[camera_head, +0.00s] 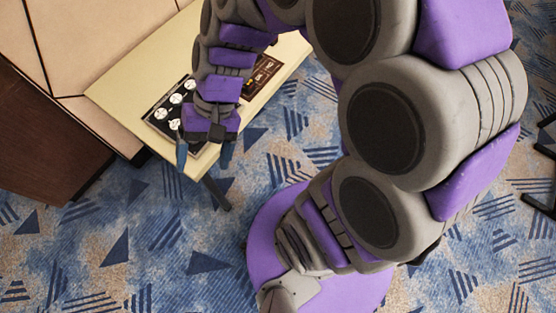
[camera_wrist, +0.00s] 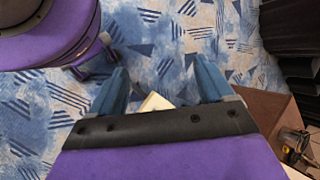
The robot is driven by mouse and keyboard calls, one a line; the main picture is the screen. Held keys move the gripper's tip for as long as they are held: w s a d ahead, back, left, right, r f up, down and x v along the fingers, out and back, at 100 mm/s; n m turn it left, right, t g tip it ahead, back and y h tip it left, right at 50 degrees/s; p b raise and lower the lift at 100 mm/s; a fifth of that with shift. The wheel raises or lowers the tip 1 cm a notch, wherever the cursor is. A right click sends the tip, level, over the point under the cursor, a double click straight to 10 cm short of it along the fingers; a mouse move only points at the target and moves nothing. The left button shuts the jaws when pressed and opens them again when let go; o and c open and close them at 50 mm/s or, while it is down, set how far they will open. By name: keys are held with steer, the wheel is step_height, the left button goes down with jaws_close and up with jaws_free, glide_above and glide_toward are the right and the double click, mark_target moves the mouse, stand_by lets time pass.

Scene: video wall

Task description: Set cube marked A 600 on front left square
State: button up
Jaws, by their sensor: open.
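I cannot make out a cube marked A 600 in either view, nor a front left square. My gripper (camera_head: 204,153) hangs over the near end of a narrow cream table (camera_head: 125,88), with its two blue fingers apart. In the wrist view my gripper (camera_wrist: 160,88) is open, with no object held between the fingers. A small pale corner (camera_wrist: 155,102) shows between and below the fingers, probably the table's corner. On the table, a black panel with white round pieces (camera_head: 163,109) lies left of my gripper, partly hidden by it.
A brown panel (camera_head: 262,75) lies farther along the table, partly behind my arm. A wood-sided cabinet (camera_head: 50,140) stands left of the table. Patterned blue carpet (camera_head: 140,260) is clear in front. Dark legs (camera_head: 545,150) show at the right edge.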

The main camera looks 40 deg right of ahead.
steer(key=s+d+r+n+t+h, duration=0.1)
steer(key=s+d+n+h, duration=0.1)
steer(key=s+d+h, duration=0.4)
steer(key=s+d, duration=0.4)
steer(key=shift+s+d+n, duration=0.2)
steer(key=shift+d+n, duration=0.15)
steer(key=shift+n, duration=0.05)
